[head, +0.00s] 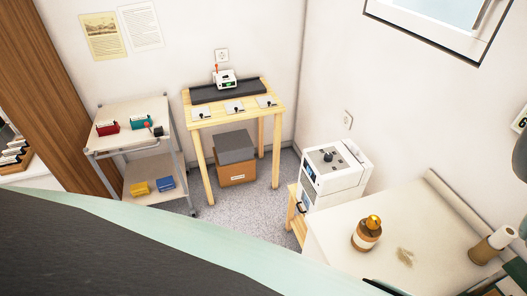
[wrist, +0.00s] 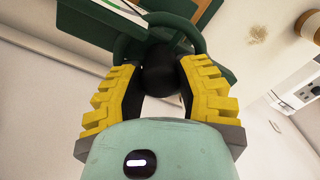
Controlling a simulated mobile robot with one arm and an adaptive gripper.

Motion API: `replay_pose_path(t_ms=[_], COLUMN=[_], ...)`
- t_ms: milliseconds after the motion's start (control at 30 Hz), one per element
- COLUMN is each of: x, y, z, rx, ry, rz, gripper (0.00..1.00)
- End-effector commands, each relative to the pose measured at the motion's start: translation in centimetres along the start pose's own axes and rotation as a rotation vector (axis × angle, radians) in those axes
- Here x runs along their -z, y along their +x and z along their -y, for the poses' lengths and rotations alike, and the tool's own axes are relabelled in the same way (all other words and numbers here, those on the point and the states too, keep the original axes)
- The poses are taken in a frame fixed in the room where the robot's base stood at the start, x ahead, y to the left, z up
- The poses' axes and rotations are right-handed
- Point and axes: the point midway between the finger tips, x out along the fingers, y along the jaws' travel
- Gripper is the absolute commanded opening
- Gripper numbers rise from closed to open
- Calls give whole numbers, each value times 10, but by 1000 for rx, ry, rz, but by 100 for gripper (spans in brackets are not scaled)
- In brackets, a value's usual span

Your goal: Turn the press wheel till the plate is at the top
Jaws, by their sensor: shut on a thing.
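In the wrist view my gripper (wrist: 160,75) has its two yellow-padded fingers closed around a round black knob (wrist: 160,65). The knob sits in front of a dark green curved part that looks like the rim of the press wheel (wrist: 192,36). Flat dark green press parts (wrist: 85,30) show behind it. I cannot make out the plate or its height. In the head view my gripper is out of sight, and only a dark green piece (head: 521,158), perhaps of the press, shows at the right edge.
A white worktop (head: 325,232) holds an amber-topped bottle (head: 367,232) and a spool (head: 492,246). A white machine (head: 335,175) stands beside it. Farther back are a wooden table (head: 240,118) and a wheeled cart (head: 125,140). The grey floor between them is clear.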

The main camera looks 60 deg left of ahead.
Motion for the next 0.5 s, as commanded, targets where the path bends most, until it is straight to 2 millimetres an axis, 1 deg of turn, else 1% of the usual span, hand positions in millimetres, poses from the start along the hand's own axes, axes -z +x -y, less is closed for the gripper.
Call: replay_pose_path(t_ms=[33, 300, 500], x=[0, 0, 0], y=[4, 4, 3], z=[-1, -1, -1], rx=[-1, -1, -3], ry=[-45, -291, -443], rz=[-1, 1, 2], gripper=[0, 0, 0])
